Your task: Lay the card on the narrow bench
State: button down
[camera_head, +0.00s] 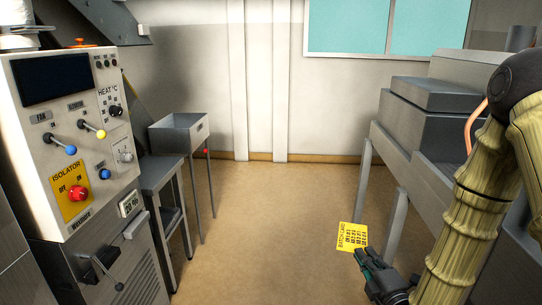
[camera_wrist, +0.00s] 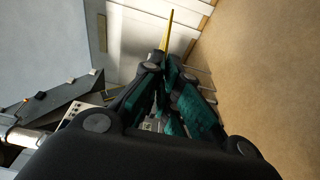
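The yellow batch card (camera_head: 352,237) is upright at the fingertips of my gripper (camera_head: 364,253), its printed face toward the head camera. In the wrist view the card (camera_wrist: 169,30) shows edge-on as a thin yellow strip rising from between the dark green fingers of my gripper (camera_wrist: 168,66), which are closed on its lower edge. The card is in the air over the brown floor. A narrow grey bench (camera_head: 160,174) with a lower shelf stands at the left beside the control cabinet. My gripper is far to the right of it.
The control cabinet (camera_head: 72,140) with knobs and a red isolator button fills the left. A grey open bin on legs (camera_head: 181,133) stands behind the bench. A grey machine on legs (camera_head: 425,155) stands at the right, near my arm. The floor (camera_head: 265,220) between is clear.

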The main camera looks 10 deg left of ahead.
aim_at(154, 171)
jog(key=i, duration=3)
jog(key=u, duration=1.85)
